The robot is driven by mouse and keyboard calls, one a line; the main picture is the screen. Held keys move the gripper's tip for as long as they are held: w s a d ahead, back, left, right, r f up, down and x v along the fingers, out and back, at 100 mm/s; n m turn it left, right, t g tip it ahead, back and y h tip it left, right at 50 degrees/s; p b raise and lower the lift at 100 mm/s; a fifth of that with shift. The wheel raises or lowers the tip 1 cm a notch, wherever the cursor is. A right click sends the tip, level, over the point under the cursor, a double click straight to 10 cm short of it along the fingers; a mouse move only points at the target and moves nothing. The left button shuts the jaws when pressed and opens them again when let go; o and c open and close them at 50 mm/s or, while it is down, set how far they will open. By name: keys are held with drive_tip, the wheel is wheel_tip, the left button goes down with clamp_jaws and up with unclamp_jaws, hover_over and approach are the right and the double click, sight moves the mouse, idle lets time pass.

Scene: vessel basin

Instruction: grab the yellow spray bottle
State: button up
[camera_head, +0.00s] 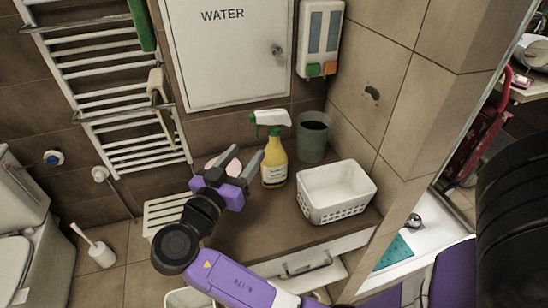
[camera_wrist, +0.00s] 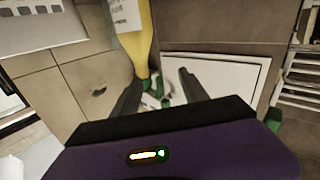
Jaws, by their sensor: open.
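The yellow spray bottle (camera_head: 274,164), with a white label and a green and white spray head, stands upright on the brown counter in the head view. My gripper (camera_head: 245,157) is open just left of the bottle, its fingers pointing up and towards the right. In the wrist view the yellow bottle body (camera_wrist: 138,45) is at the top, left of centre, and its spray head appears in line with the gap of my open gripper (camera_wrist: 160,78). The bottle is not held. I cannot tell whether a finger touches it.
A grey-green cup (camera_head: 313,138) stands right behind the bottle, against the wall corner. A white basket (camera_head: 335,194) stands to its right on the counter (camera_head: 255,236). A wall dispenser (camera_head: 320,40) and a white WATER panel (camera_head: 225,55) are above. A slatted white rack (camera_head: 165,212) lies left.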

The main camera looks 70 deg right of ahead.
sight(272, 143)
drive_tip(key=s+d, duration=0.1)
drive_tip(key=s+d+m+g, duration=0.1)
drive_tip(key=d, duration=0.1)
drive_tip(key=s+d+m+p, duration=0.1)
drive_tip(key=d, duration=0.1)
drive_tip(key=shift+s+f+g, duration=0.1)
drive_tip(key=shift+s+g, duration=0.05)
drive_tip(key=shift+g, duration=0.25)
drive_tip(key=shift+s+d+f+p, duration=0.1)
drive_tip(key=shift+d+p, duration=0.15)
drive_tip(key=shift+d, duration=0.9)
drive_tip(key=shift+s+d+r+p, duration=0.1)
drive_tip(key=shift+d+p, duration=0.15)
drive_tip(key=shift+d, duration=0.9)
drive_tip(key=shift+s+d+f+p, duration=0.1)
drive_tip(key=shift+d+p, duration=0.15)
drive_tip(key=shift+d, duration=0.9)
drive_tip(key=shift+c, duration=0.2)
clamp_jaws()
